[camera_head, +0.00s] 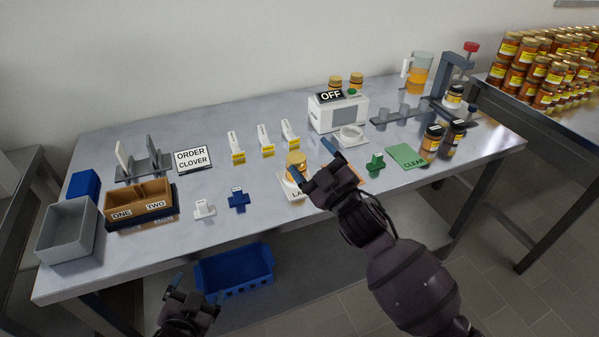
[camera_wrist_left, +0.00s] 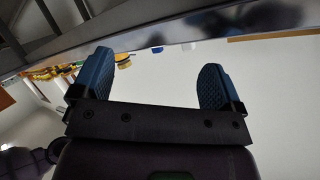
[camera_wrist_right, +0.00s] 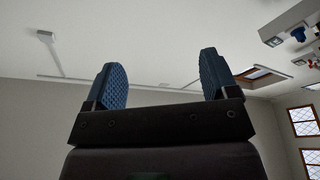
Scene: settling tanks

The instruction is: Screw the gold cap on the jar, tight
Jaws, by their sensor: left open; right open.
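A jar (camera_head: 294,174) with a gold cap (camera_head: 296,158) on top stands on a pale plate (camera_head: 287,191) marked "LA", in the middle of the table. I cannot tell how tightly the cap sits. My right gripper (camera_head: 318,168) is open and empty, just right of and in front of the jar in the head view, partly covering the plate. In the right wrist view its fingers (camera_wrist_right: 160,80) have only wall and ceiling between them. My left gripper (camera_head: 197,290) is open and empty, low in front of the table; its fingers (camera_wrist_left: 155,80) are empty in the left wrist view too.
A white machine (camera_head: 338,115) marked "OFF" stands behind the jar. Two dark jars (camera_head: 432,141) and a green "CLEAR" mat (camera_head: 406,156) are at right. A "ONE TWO" tray (camera_head: 139,200) and a grey bin (camera_head: 67,231) are at left. A blue crate (camera_head: 236,270) is below the table.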

